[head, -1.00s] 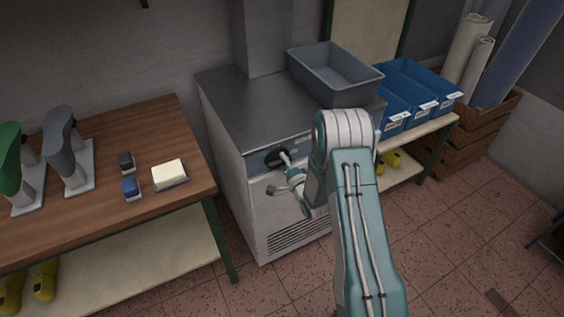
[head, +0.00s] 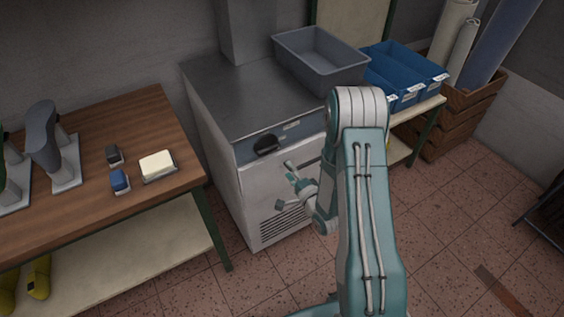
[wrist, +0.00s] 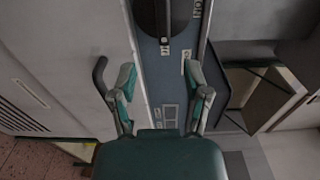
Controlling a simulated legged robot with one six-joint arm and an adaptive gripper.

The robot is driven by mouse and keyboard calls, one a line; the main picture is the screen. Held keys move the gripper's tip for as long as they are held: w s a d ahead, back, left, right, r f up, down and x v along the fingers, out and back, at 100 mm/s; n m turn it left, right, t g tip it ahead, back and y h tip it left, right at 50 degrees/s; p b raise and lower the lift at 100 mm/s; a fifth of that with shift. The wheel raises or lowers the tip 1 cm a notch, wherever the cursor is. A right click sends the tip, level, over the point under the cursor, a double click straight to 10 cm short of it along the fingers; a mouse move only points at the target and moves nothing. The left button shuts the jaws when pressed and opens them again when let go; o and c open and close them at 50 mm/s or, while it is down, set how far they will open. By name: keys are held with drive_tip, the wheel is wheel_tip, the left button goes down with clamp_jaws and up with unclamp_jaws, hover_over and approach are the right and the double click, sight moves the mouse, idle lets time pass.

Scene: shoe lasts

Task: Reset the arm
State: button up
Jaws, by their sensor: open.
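My arm reaches out in front of the metal cabinet (head: 255,95). My gripper (head: 285,186) is open, with its fingers spread and nothing between them. It hangs in front of the cabinet's front face, below and to the right of the black knob (head: 266,145) in the head view. In the wrist view, my gripper (wrist: 160,74) shows two spread teal fingertips over the blue-grey control panel (wrist: 160,90). The black knob (wrist: 160,18) lies beyond the fingertips at the top, apart from them.
A grey bin (head: 322,62) sits on the cabinet. Blue bins (head: 405,75) stand on a bench at right. On the left, a wooden table (head: 130,105) holds grey shoe-last stands (head: 60,165), a blue block (head: 119,180), a dark block (head: 113,154) and a cream block (head: 157,164). Tiled floor is open at right.

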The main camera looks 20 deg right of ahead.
drive_tip(key=shift+s, duration=0.35)
wheel_tip(320, 180, up, 10)
drive_tip(key=w+n+g+h, duration=0.3)
drive_tip(key=n, duration=0.2)
drive_tip(key=s+r+n+g+h, duration=0.2)
drive_tip(key=s+r+n+g, duration=0.15)
drive_tip(key=s+r, duration=0.4)
drive_tip(key=s+a+r+n+g, duration=0.1)
drive_tip(key=s+r+n, duration=0.1)
drive_tip(key=s, duration=0.5)
drive_tip(key=s+a+r+n+g, duration=0.1)
drive_tip(key=s+r+n+g, duration=0.1)
drive_tip(key=s+r, duration=0.3)
drive_tip(key=s+a+r+n+g, duration=0.1)
drive_tip(key=s+r+n+g, duration=0.1)
drive_tip(key=s, duration=0.8)
drive_tip(key=shift+s+a+r+n, duration=0.15)
drive_tip(key=shift+a+r+n, duration=0.2)
drive_tip(key=shift+r, duration=0.45)
